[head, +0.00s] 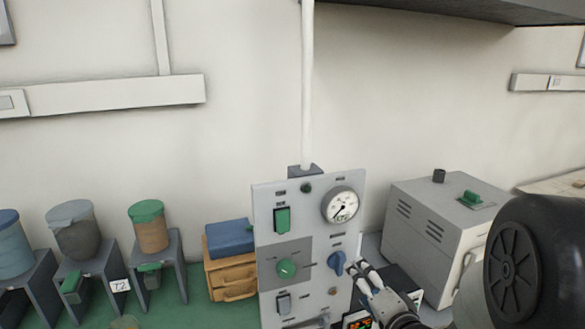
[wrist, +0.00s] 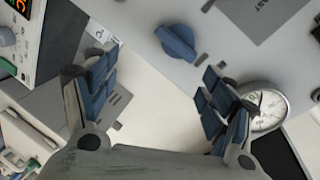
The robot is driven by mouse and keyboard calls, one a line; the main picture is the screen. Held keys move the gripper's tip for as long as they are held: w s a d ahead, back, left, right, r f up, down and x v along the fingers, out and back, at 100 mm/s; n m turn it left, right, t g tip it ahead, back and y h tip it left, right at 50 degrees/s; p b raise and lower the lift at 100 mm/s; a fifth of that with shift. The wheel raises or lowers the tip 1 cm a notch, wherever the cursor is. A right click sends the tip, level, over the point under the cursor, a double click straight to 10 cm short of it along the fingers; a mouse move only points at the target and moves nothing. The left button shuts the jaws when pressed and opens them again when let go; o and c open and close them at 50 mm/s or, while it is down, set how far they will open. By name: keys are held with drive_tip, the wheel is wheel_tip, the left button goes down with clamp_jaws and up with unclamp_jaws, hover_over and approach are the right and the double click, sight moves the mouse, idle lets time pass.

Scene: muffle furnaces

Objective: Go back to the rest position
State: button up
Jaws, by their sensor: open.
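My gripper (head: 364,277) is in front of the right side of a grey control panel (head: 262,232), near its blue knob (head: 337,263). In the wrist view my gripper (wrist: 155,88) has its two blue-padded fingers spread wide with nothing between them. The blue knob (wrist: 177,42) lies beyond the fingertips, apart from both fingers.
A grey furnace box (head: 425,235) stands right of the panel, behind my arm. Several lidded containers on grey stands, one with a green lid (head: 146,210), are at left. A blue case (head: 229,238) sits on a wooden drawer box (head: 232,276). A display unit (head: 358,320) is below my gripper.

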drive_tip(key=s+d+r+n+g+h, duration=0.2)
drive_tip(key=s+r+n+g+h, duration=0.25)
drive_tip(key=s, duration=0.65)
drive_tip(key=s+a+n+g, duration=0.2)
drive_tip(key=s+n+g, duration=0.1)
drive_tip(key=s, duration=0.6)
drive_tip(key=s+a+r+n+g+y, duration=0.1)
drive_tip(key=s+a+n+g, duration=0.2)
drive_tip(key=s, duration=0.7)
drive_tip(key=shift+a+r, duration=0.25)
drive_tip(key=shift+r, duration=0.05)
drive_tip(key=shift+n+y, duration=0.25)
